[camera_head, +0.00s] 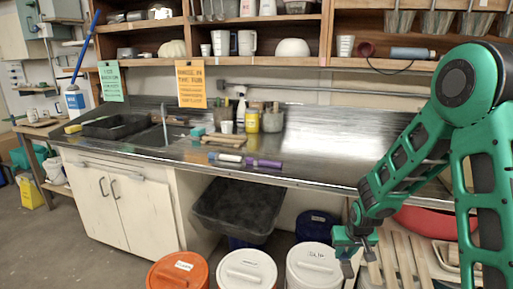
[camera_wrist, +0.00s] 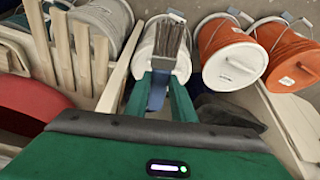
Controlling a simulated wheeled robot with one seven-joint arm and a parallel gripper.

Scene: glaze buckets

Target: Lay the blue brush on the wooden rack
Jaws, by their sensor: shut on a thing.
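My gripper (camera_wrist: 166,82) is shut on the blue brush (camera_wrist: 158,92), whose blue handle lies between the green fingers. Its grey bristles (camera_wrist: 171,42) point away from the palm, over a white bucket in the wrist view. In the head view, my gripper (camera_head: 355,239) is at the lower right, in front of the counter, and the held brush is hard to make out. A small wooden rack-like piece (camera_head: 222,140) lies on the metal counter, far left of my gripper. Wooden slats (camera_head: 404,256) stand just right of my gripper; I cannot tell which is the rack.
The metal counter (camera_head: 315,152) holds a white-and-blue tool (camera_head: 226,157), a purple-handled one (camera_head: 264,163) and several cups. Below stand an orange bucket (camera_head: 179,272), white buckets (camera_head: 247,270) and a black tub (camera_head: 236,210). The counter's right part is clear.

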